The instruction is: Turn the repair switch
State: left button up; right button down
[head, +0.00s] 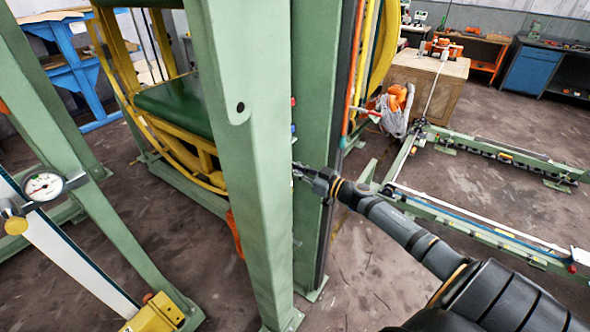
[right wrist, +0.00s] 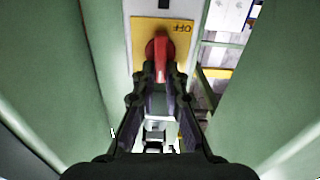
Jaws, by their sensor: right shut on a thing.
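The repair switch is a red knob (right wrist: 160,48) on a yellow plate (right wrist: 178,27) marked OFF in the right wrist view. The lettering appears upside down. My right gripper (right wrist: 160,72) is shut on the red knob, with one finger at each side of it. In the head view my right gripper (head: 298,172) reaches in from the right between two green posts. A post hides the switch there. My left gripper is not in view.
The wide green post (head: 250,130) stands directly left of my right gripper, and another green post (head: 318,80) is close behind. A ring frame with yellow hoops (head: 195,155) is at left. A wooden cabinet (head: 435,80) and low green rails (head: 480,220) are at right.

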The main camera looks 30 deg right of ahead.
jog(key=shift+s+a+f+n+b, duration=0.1)
jog(key=shift+a+f+n+b, duration=0.45)
jog(key=shift+n, duration=2.35)
jog(key=shift+s+f+n+b, duration=0.15)
jog(key=shift+n+b, duration=0.85)
jog(key=shift+n, duration=1.9)
jog(key=shift+s+a+f+n+b, duration=0.2)
jog(key=shift+n+b, duration=0.55)
jog(key=shift+n, duration=2.15)
jog(key=shift+w, duration=0.1)
jog(key=c, duration=1.4)
grip_release()
jog(key=shift+a, duration=0.1)
jog(key=shift+f, duration=0.1)
